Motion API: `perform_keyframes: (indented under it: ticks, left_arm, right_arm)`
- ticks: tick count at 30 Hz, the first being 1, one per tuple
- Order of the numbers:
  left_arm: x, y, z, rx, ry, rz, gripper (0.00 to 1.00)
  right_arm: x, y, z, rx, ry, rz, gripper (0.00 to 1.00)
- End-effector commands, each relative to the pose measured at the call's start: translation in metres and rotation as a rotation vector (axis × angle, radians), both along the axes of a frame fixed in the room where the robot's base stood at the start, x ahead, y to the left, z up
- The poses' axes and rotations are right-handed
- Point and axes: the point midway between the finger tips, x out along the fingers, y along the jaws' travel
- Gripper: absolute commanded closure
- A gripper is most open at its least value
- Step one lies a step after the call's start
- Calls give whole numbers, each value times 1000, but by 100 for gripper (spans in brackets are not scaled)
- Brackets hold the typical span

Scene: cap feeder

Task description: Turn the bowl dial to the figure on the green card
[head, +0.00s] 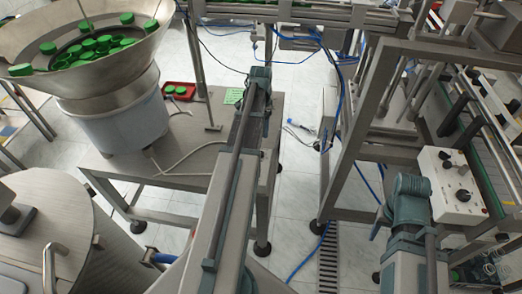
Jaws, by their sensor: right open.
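A white control box (449,190) stands at the right, carrying black dials. One dial (463,196) is near its front and another (446,162) is farther back. Their labels and settings are too small to read, so I cannot tell which is the bowl dial. The green card (233,96) lies on the steel table beside the bowl feeder; its figure is not legible. My right gripper (488,262) is open at the lower right, nearer me than the box and apart from the dials. My left gripper cannot be made out.
The feeder bowl (100,75) with several green caps stands at the upper left. A red tray (179,91) with caps lies on the steel table (190,150). A metal frame and conveyor (450,110) stand behind the box. A steel drum (60,215) is at the lower left.

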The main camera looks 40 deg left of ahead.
Motion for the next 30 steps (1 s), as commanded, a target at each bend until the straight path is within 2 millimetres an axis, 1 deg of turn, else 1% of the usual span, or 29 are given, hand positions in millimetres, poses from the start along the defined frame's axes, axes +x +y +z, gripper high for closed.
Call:
perform_keyframes:
  ticks: [8, 30]
  left_arm:
    - [0, -1, -21, 0, 0, 1, 37]
    - [0, -1, -123, 0, 0, 1, 37]
  right_arm:
    - [0, 0, -21, 0, 0, 0, 50]
    - [0, 0, -123, 0, 0, 0, 50]
